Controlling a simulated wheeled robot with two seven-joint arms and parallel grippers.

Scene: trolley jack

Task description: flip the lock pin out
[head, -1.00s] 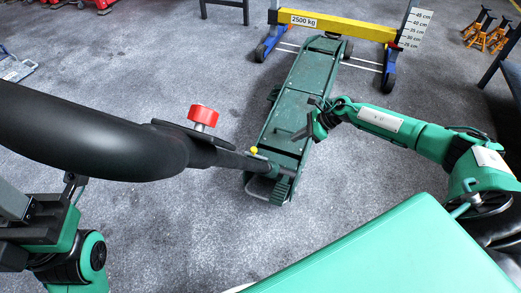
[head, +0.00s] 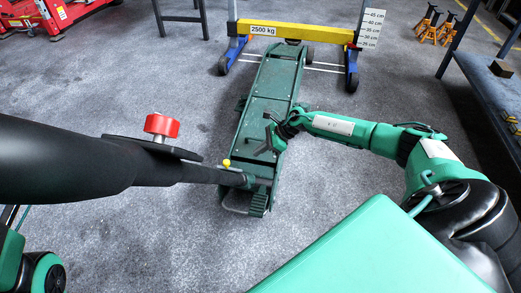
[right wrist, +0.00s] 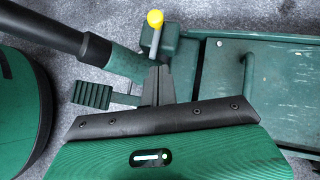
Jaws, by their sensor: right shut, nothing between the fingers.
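The lock pin, with a yellow knob (head: 227,162), stands by the base of the black handle (head: 200,173) on the green trolley jack (head: 272,88). In the right wrist view the yellow knob (right wrist: 155,18) sits on a thin metal stem, just beyond my fingertips. My right gripper (head: 266,143) is shut and empty, over the jack's near end and to the right of the pin. Its closed fingers (right wrist: 158,84) point toward the stem; I cannot tell whether they touch it. My left gripper is out of view.
The handle slopes in from the left and carries a red knob (head: 161,125). A ribbed green pedal (right wrist: 92,94) lies left of my fingers. A yellow beam (head: 290,34) marked 2500 kg spans the jack's far end. A blue-topped bench (head: 490,80) stands right.

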